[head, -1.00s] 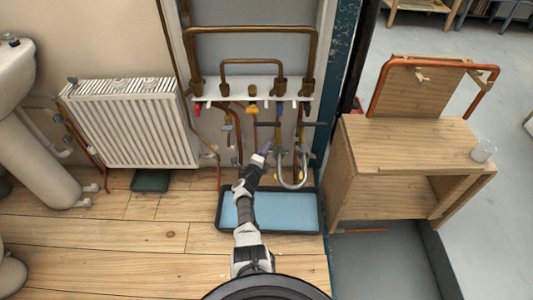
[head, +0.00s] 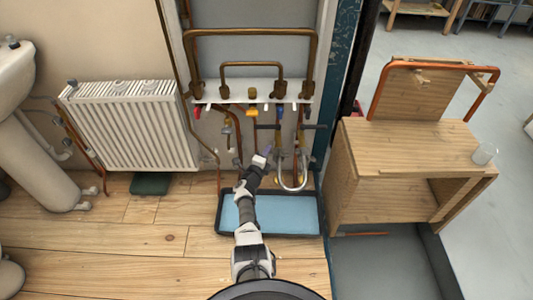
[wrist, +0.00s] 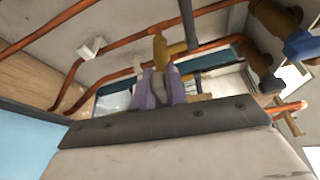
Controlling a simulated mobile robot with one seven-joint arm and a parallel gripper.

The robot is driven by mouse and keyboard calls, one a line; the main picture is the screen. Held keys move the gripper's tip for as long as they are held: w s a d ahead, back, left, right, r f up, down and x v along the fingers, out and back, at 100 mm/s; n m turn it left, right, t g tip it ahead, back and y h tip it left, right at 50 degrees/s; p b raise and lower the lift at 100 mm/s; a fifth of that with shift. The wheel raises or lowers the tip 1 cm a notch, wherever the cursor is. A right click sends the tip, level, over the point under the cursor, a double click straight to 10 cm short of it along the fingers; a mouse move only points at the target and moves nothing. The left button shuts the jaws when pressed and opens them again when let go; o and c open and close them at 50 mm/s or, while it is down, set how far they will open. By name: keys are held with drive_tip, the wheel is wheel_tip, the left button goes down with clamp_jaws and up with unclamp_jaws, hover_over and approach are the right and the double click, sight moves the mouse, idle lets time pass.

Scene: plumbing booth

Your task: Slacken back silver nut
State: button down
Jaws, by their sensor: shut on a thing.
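My gripper (head: 266,152) reaches in to the pipework under the white manifold board, and its fingertips are at the pipes. In the wrist view my purple-grey fingers (wrist: 160,88) are shut on a small pale silvery piece, which I take to be the silver nut (wrist: 159,84). Only a sliver of it shows; the fingers hide the rest. A brass fitting (wrist: 171,50) with a stub to the right lies just beyond the fingertips, in line with them.
A grey hose loop (head: 293,184) hangs close to the right of my gripper. A black tray with a blue inside (head: 304,226) lies on the floor below. Copper pipes (wrist: 107,66) run around the fingers. A wooden bench (head: 400,143) stands to the right.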

drive_tip(key=f+n+t+b, duration=0.1)
drive_tip(key=n+b, duration=0.1)
drive_tip(key=b, duration=0.1)
drive_tip(key=f+n+b, duration=0.1)
drive_tip(key=n+b, duration=0.1)
drive_tip(key=b, duration=0.1)
drive_tip(key=f+n+t+b, duration=0.1)
drive_tip(key=n+b, duration=0.2)
drive_tip(key=b, duration=0.1)
drive_tip(key=shift+d+f+t, duration=0.1)
drive_tip(key=shift+d+t, duration=0.15)
drive_tip(key=shift+t, duration=0.05)
drive_tip(key=c, duration=1.4)
unclamp_jaws()
drive_tip(key=shift+c, duration=0.2)
drive_tip(key=shift+r, duration=0.2)
